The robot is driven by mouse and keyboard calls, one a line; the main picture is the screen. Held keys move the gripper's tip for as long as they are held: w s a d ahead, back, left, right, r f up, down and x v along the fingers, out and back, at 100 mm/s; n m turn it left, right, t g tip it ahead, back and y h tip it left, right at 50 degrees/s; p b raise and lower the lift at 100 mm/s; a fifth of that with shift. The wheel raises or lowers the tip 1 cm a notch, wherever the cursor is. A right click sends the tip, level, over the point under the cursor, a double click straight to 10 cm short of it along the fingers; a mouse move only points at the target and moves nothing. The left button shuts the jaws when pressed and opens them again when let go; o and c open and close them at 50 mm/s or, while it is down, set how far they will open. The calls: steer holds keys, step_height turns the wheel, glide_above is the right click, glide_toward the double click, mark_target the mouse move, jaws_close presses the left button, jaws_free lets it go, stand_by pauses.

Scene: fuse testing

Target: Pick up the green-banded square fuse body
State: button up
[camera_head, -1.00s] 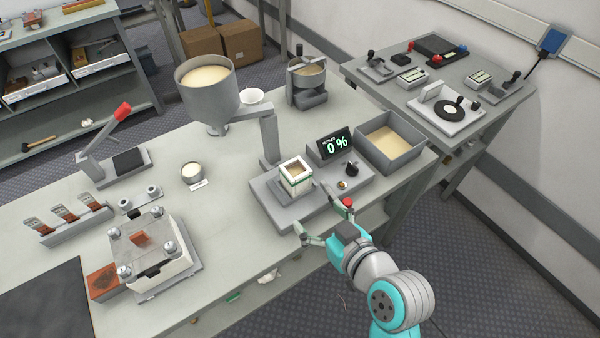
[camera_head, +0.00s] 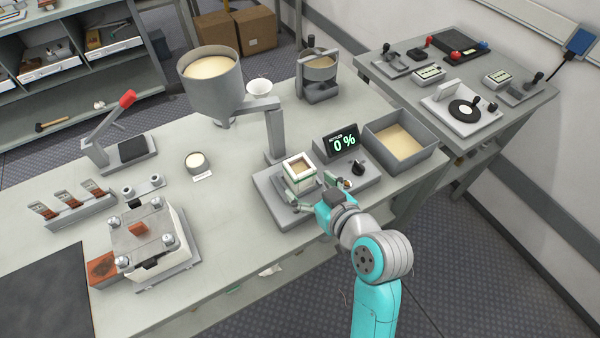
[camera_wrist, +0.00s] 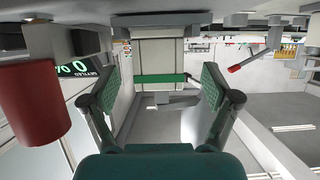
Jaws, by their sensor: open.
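My gripper (camera_head: 318,196) is at the near side of the fuse body, low over the platform. In the wrist view my gripper (camera_wrist: 160,92) has its two green-padded fingers spread wide with nothing held. Whether a finger touches the block cannot be told.
A display reading 0 % (camera_head: 341,143) and a black knob (camera_head: 358,167) stand just right of the fuse body. A hopper (camera_head: 211,85) on a post rises behind it. A sand tray (camera_head: 400,142) lies to the right.

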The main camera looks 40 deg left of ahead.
steer(key=shift+x, duration=2.85)
steer(key=shift+w+r, duration=0.1)
steer(key=shift+r, duration=0.1)
steer(key=c, duration=1.6)
steer(key=shift+r, duration=0.25)
step_height(320, 180, up, 9)
steer(key=shift+r, duration=0.15)
steer(key=shift+r, duration=0.1)
